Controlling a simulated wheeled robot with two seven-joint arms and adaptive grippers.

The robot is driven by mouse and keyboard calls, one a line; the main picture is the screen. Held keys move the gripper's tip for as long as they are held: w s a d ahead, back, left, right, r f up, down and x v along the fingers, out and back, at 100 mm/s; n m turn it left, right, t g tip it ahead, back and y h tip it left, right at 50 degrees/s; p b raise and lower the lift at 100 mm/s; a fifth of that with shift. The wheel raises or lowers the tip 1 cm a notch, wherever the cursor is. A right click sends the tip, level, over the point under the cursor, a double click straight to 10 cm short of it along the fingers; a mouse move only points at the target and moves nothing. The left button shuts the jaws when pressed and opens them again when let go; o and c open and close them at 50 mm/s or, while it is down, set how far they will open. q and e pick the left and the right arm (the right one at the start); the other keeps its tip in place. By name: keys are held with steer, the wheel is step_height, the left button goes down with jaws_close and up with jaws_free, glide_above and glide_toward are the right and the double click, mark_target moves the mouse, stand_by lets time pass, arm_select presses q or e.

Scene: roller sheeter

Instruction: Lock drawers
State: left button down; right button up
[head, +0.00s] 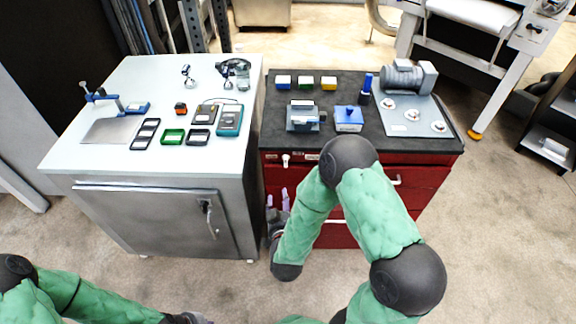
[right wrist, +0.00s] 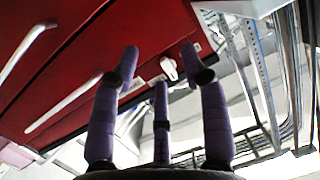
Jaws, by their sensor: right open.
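The red drawer cabinet (head: 418,173) stands at centre right with its drawers appearing closed. A small white lock piece (head: 285,160) sits at the upper left of its front; it also shows in the right wrist view (right wrist: 168,68). My right gripper (head: 279,200) is open and empty in front of the cabinet's left edge, below the lock piece. In the right wrist view its purple fingers (right wrist: 160,68) are spread, with the lock piece beyond and between their tips, apparently not touched. My left gripper (head: 188,318) only just shows at the bottom edge; its fingers are unclear.
The cabinet's black top (head: 347,86) holds coloured boxes, a blue bottle and a motor on a plate. A grey cabinet (head: 150,218) with a handled door stands close on the left, leaving a narrow gap. My right arm covers part of the drawers. Floor in front is clear.

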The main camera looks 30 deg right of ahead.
mark_target(287, 166)
step_height(287, 166, up, 5)
steer(key=s+d+m+t+h, duration=0.1)
steer(key=d+h, duration=0.1)
steer(key=h, duration=0.1)
steer(key=b+x, duration=0.2)
steer(key=x, duration=0.8)
steer(key=shift+w+a+b, duration=0.1)
steer(key=shift+w+b, duration=0.1)
steer(key=shift+b, duration=0.1)
jaws_close()
